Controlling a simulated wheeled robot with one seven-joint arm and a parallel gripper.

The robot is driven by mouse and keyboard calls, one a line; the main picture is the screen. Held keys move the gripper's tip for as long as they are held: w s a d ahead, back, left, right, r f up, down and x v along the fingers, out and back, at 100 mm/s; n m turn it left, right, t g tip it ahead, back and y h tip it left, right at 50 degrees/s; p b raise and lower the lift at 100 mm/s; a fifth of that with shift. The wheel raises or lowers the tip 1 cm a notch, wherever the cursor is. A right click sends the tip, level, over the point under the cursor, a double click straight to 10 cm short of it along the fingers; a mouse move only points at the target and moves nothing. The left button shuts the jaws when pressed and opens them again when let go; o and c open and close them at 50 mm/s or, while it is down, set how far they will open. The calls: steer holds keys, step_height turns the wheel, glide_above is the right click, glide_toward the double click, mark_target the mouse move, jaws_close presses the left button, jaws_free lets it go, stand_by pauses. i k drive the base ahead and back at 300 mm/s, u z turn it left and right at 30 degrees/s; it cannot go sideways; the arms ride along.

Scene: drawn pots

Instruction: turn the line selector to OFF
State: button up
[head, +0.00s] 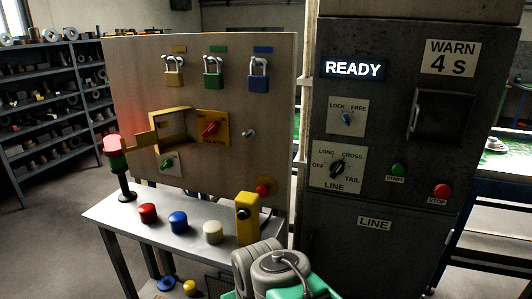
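The line selector (337,168) is a black round knob on a white plate on the dark cabinet, right of centre. The plate carries OFF at left, LONG at upper left, CROSS at upper right, TAIL at lower right and LINE below. The knob seems to be turned toward the upper right, near CROSS, but it is too small to be sure. It does not seem to point at OFF. Grey and teal parts of my own arm show at the bottom centre, below and left of the selector. No gripper fingers can be seen.
Above the selector are a LOCK/FREE switch (346,118) and a lit READY display (353,68). A green START button (397,169) and a red STOP button (441,191) sit to its right. A bench (180,226) with coloured knobs and a yellow post (246,218) stands left.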

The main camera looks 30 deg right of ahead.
mark_target(336, 168)
steer(key=z, duration=0.55)
steer(key=k, duration=1.25)
steer(key=z, duration=0.1)
steer(key=i, duration=0.6)
steer(key=u, duration=0.75)
steer(key=i, duration=0.95)
steer(key=u, duration=0.05)
